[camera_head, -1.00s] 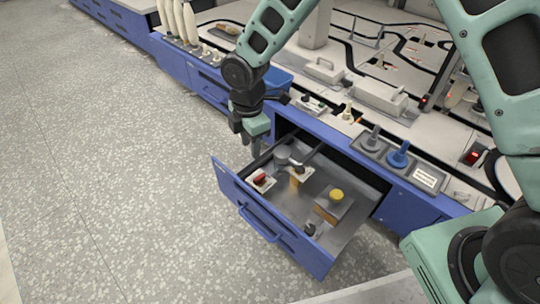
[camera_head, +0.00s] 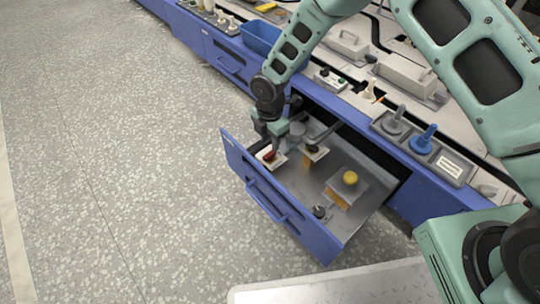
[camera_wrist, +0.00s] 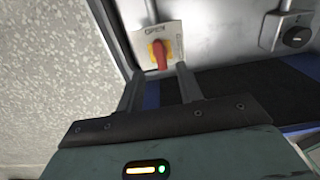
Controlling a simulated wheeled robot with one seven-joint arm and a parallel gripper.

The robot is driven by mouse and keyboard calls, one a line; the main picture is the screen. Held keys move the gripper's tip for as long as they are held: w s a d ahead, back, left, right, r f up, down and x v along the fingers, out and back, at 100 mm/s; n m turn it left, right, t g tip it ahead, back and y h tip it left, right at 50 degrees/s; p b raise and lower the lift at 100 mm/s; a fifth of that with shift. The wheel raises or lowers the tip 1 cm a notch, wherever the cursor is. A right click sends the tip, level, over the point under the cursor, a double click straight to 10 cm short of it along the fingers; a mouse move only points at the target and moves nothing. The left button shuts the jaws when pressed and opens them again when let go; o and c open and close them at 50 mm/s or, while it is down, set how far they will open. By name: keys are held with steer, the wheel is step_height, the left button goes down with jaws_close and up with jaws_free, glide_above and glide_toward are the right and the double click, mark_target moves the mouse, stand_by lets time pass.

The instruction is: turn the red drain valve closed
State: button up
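The red valve handle (camera_wrist: 160,55) sits on a yellow disc on a pale square plate (camera_wrist: 172,32), with small lettering along one edge that I cannot read for certain. It is at the left inside the open blue drawer (camera_head: 283,217). In the head view the red handle (camera_head: 269,156) is partly covered by my gripper (camera_head: 274,143). In the wrist view my gripper (camera_wrist: 159,71) is open, with a finger on either side of the handle's end. I see no clear contact, and the exact gap is hard to tell.
In the drawer are a yellow knob (camera_head: 350,178) on a block, a dark knob (camera_head: 319,211) and a grey round fitting (camera_head: 297,130). A panel with a blue lever (camera_head: 424,138) and a blue bin (camera_head: 262,38) are on the counter. The floor left is clear.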

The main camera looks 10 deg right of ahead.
mark_target(270, 153)
step_height(270, 153, down, 6)
steer(key=shift+r+b, duration=0.2)
steer(key=shift+b, duration=0.95)
